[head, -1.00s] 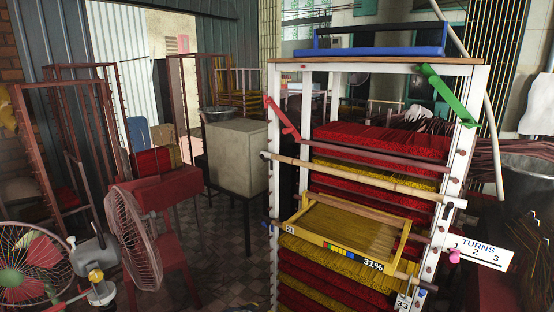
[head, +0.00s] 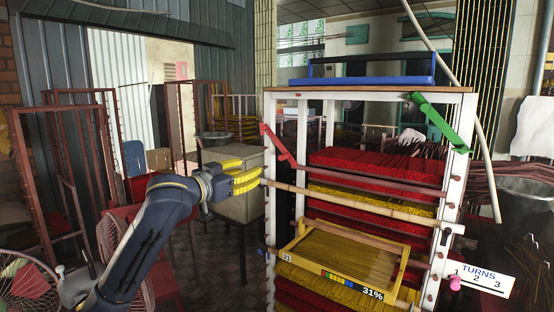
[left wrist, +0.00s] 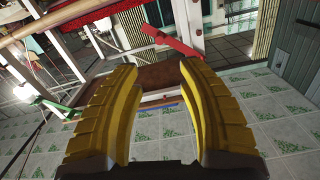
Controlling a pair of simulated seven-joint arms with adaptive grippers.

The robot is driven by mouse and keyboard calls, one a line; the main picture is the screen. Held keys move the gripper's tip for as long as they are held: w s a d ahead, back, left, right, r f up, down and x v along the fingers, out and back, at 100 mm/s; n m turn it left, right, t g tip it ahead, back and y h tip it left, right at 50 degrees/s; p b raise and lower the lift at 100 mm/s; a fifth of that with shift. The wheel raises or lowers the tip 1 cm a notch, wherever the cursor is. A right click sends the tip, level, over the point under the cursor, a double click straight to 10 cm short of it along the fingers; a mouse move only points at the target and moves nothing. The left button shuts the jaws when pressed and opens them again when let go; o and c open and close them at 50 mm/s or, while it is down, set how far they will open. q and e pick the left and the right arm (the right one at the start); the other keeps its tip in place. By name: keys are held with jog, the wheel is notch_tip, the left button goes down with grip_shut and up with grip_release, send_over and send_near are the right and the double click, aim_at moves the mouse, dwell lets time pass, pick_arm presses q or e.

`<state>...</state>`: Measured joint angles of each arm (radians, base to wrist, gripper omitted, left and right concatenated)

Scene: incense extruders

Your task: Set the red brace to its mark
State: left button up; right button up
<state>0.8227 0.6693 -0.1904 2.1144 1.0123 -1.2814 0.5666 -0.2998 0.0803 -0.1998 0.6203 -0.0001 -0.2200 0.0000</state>
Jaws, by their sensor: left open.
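The red brace (head: 277,143) is a flat red bar on the upper left post of the white rack (head: 270,112). It slants down to the right. The red brace (left wrist: 172,42) also shows beyond the fingertips in the left wrist view, apart from them. My left gripper (head: 258,180) has yellow fingers and is just left of the rack's left post, below the brace. In the left wrist view the left gripper (left wrist: 160,66) is open with nothing between its fingers. I cannot make out a mark for the brace. My right gripper is not in view.
A green brace (head: 432,118) slants on the rack's right post. A long bamboo pole (head: 350,203) crosses the rack's front near my gripper. A yellow-framed tray (head: 345,262) juts out below. A grey box (head: 235,205) stands behind my gripper. A blue tray (head: 370,80) is on top.

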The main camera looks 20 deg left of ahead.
aim_at(279, 158)
pick_arm(q)
jog(key=x, duration=1.7)
jog(key=shift+d+r, duration=0.1)
jog(key=shift+r, duration=0.05)
jog(key=shift+c, duration=0.4)
grip_shut()
